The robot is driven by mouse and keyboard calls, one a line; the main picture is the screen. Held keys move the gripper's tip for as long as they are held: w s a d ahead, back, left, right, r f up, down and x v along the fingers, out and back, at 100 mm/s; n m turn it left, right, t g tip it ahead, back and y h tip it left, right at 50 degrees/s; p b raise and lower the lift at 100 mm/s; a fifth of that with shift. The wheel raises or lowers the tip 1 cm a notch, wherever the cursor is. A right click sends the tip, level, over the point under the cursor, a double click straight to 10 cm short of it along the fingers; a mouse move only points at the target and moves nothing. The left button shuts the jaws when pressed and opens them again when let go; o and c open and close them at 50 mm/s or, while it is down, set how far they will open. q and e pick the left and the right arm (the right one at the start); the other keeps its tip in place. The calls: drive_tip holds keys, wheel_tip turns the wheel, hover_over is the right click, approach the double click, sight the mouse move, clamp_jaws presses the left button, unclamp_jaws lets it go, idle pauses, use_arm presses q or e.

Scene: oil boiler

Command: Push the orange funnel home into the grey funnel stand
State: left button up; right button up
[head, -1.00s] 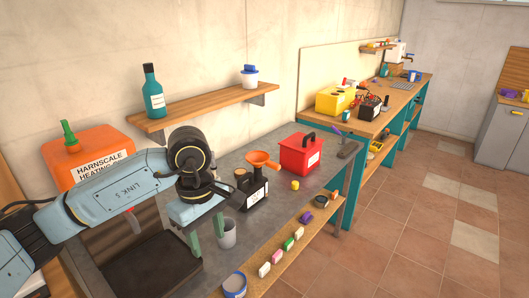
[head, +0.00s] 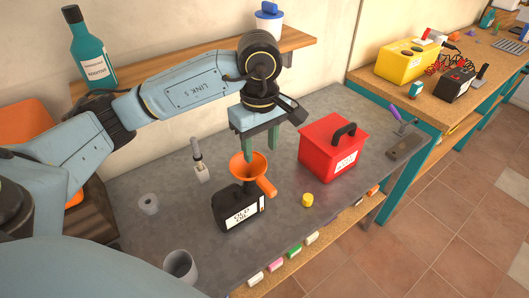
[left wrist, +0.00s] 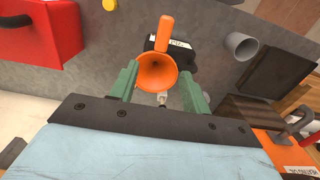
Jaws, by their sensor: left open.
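The orange funnel (head: 249,166) stands with its spout in the black bottle (head: 238,209), wide mouth up and orange handle toward the lower right. My left gripper (head: 261,150) is open, its green fingers pointing down just above the funnel. In the left wrist view the funnel (left wrist: 157,72) shows between the two fingertips, with nothing gripped. A short grey cylinder with a hole on top (head: 148,204) is on the bench at left, and a larger grey cup (head: 180,266) is at the front. I cannot tell for certain which is the funnel stand. My right gripper is not in view.
A red box with a black handle (head: 333,150) stands right of the funnel. A yellow cap (head: 307,200) and a brush-like tool (head: 199,160) lie nearby. The grey bench (head: 130,240) has free room left of the bottle. A wooden shelf (head: 205,62) runs behind my arm.

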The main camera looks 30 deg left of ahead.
use_arm(q)
hover_over(261, 177)
wheel_tip(261, 177, down, 4)
drive_tip(key=shift+s+f, duration=0.1)
wheel_tip(261, 177, down, 4)
drive_tip(key=shift+r, duration=0.25)
drive_tip(key=shift+f+p, duration=0.3)
drive_tip(key=shift+f, duration=0.2)
drive_tip(key=shift+f+p, duration=0.35)
drive_tip(key=shift+f, duration=1.95)
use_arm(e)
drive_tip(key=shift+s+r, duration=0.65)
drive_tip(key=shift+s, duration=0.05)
use_arm(q)
clamp_jaws()
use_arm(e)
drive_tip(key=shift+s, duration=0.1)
use_arm(q)
wheel_tip(261, 177, up, 10)
drive_tip(key=shift+r+b, duration=0.1)
drive_tip(key=shift+b, duration=0.3)
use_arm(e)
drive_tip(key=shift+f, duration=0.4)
